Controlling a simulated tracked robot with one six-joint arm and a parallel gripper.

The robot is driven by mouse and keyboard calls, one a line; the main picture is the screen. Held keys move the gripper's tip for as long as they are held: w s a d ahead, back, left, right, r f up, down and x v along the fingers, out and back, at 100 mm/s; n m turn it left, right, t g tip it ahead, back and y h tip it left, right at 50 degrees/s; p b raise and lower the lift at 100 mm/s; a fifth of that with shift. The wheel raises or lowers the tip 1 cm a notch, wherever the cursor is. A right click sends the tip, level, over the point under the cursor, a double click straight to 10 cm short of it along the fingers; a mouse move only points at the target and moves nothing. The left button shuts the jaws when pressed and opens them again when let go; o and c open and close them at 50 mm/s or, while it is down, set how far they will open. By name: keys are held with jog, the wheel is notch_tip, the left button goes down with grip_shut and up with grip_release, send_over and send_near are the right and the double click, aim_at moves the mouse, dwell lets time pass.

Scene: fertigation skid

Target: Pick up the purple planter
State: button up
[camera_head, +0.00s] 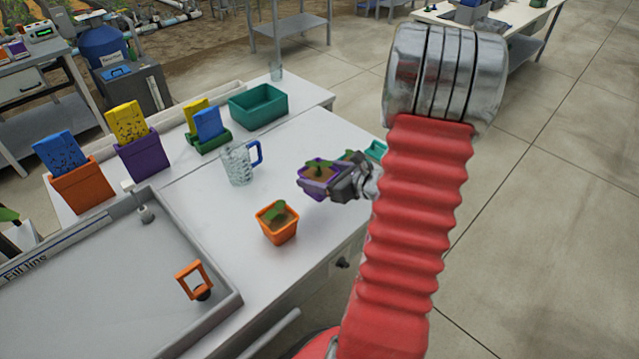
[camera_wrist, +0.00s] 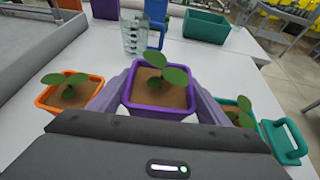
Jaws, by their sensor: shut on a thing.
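The purple planter (camera_head: 318,178) is a small square pot with brown soil and a green seedling. It is near the right edge of the white table in the head view. My gripper (camera_head: 338,185) is shut on it from the right. In the wrist view the purple planter (camera_wrist: 160,92) sits between my two grey fingers (camera_wrist: 160,108), upright. I cannot tell whether its base touches the table. The lower part of the planter is hidden by my gripper in the wrist view.
An orange planter (camera_head: 277,223) stands to the front left, and a teal planter (camera_head: 376,150) is close behind my gripper. A clear jug with a blue handle (camera_head: 238,165) stands to the left. A green bin (camera_head: 257,107) is at the back. A grey tray (camera_head: 110,300) lies front left.

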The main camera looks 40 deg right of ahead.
aim_at(319, 175)
jog(key=shift+r, duration=2)
